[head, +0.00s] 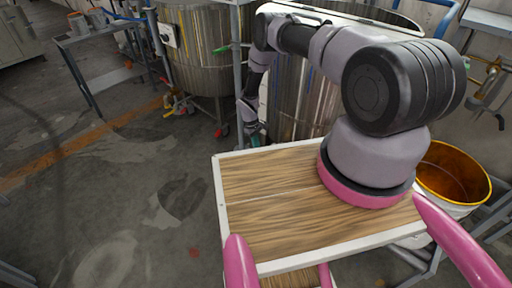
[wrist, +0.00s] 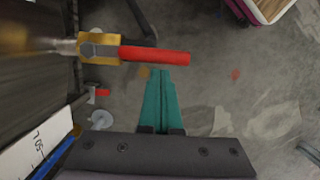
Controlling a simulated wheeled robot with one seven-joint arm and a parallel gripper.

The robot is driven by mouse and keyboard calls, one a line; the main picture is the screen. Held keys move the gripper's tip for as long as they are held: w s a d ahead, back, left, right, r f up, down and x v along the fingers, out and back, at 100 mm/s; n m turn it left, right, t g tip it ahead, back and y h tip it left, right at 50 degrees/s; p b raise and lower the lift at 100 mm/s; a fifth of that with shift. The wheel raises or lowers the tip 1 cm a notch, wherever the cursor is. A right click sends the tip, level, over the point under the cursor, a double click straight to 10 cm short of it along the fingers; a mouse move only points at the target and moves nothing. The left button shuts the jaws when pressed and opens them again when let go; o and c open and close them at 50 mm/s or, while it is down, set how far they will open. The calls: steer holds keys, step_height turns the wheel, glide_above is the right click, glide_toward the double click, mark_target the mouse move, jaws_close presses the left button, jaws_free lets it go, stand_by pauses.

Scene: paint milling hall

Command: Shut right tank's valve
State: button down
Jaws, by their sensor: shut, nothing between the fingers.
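The right tank (head: 299,98) is a shiny steel drum, partly hidden behind my arm in the head view. In the wrist view a valve with a brass body (wrist: 100,47) sits on a pipe from the tank side at the left. Its red lever (wrist: 156,56) points right, in line with the pipe. My gripper (wrist: 160,76) has teal fingers pressed together with nothing between them. The fingertips appear just below the lever in the picture; I cannot tell whether they touch it. In the head view the gripper (head: 257,139) is small and low beside the right tank, and the valve is hidden.
The left tank (head: 207,48) stands on legs with casters. A yellow-rimmed bucket (head: 453,178) is at the right. A metal table (head: 104,72) stands at the far left. A white label plate (wrist: 38,150) is at lower left in the wrist view. The floor at left is open.

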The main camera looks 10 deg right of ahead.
steer(key=shift+s, duration=0.15)
steer(key=shift+s+d+n, duration=0.1)
steer(key=shift+s+n, duration=0.1)
steer(key=shift+n, duration=0.2)
